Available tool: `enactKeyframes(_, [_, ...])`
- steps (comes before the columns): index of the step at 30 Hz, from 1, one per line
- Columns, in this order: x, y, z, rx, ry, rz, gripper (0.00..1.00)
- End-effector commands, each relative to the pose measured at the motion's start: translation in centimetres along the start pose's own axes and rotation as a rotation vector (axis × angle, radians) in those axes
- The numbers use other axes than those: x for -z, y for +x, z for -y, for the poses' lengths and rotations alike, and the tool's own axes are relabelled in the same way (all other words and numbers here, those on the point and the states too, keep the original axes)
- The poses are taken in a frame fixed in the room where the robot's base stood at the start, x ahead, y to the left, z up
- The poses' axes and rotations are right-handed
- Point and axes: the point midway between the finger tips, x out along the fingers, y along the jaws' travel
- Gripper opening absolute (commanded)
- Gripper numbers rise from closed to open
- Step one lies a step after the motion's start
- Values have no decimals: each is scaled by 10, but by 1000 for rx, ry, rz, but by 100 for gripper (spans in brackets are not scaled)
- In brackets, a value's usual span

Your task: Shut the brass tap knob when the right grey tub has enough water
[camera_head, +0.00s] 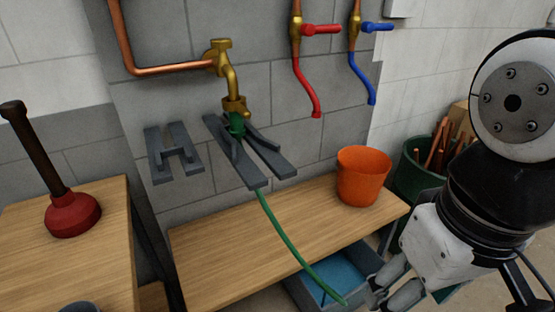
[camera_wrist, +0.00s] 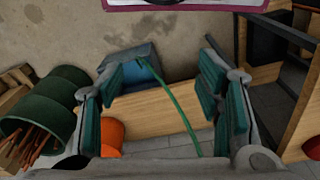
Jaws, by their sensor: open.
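The brass tap (camera_head: 222,62) is on the grey block wall, with its brass knob (camera_head: 221,44) on top, fed by a copper pipe. A green hose (camera_head: 280,232) runs from the tap's outlet over the wooden bench towards a grey tub (camera_head: 298,291) below its front edge. Blue water shows inside the tub; its level is hard to judge. In the wrist view the tub (camera_wrist: 113,64) and hose (camera_wrist: 177,104) lie beyond my fingers. My gripper (camera_head: 376,291) is open and empty at lower right, near the tub and far from the knob; its two fingers frame the wrist view (camera_wrist: 163,85).
An orange bucket (camera_head: 361,178) stands on the bench (camera_head: 230,240). Red (camera_head: 321,29) and blue (camera_head: 376,27) handled valves hang right of the tap. Grey brackets (camera_head: 174,154) are on the wall. A red plunger (camera_head: 72,215) stands on the left bench. A green bin (camera_head: 415,178) holds copper-coloured rods.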

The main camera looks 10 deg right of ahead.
Motion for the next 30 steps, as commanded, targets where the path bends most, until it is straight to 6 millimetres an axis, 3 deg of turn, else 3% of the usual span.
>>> enactKeyframes(5, [2,-1,0,-2,-1,-5,59])
enactKeyframes(8, [18,-4,-1,-15,-6,-38,59])
enactKeyframes(11, [52,-10,-1,-41,-20,-118,59])
enactKeyframes(20, [197,-36,12,-88,-130,-480,59])
enactKeyframes(24, [257,-51,30,-69,-192,-655,59])
enactKeyframes(30, [326,-75,66,8,-267,-906,59])
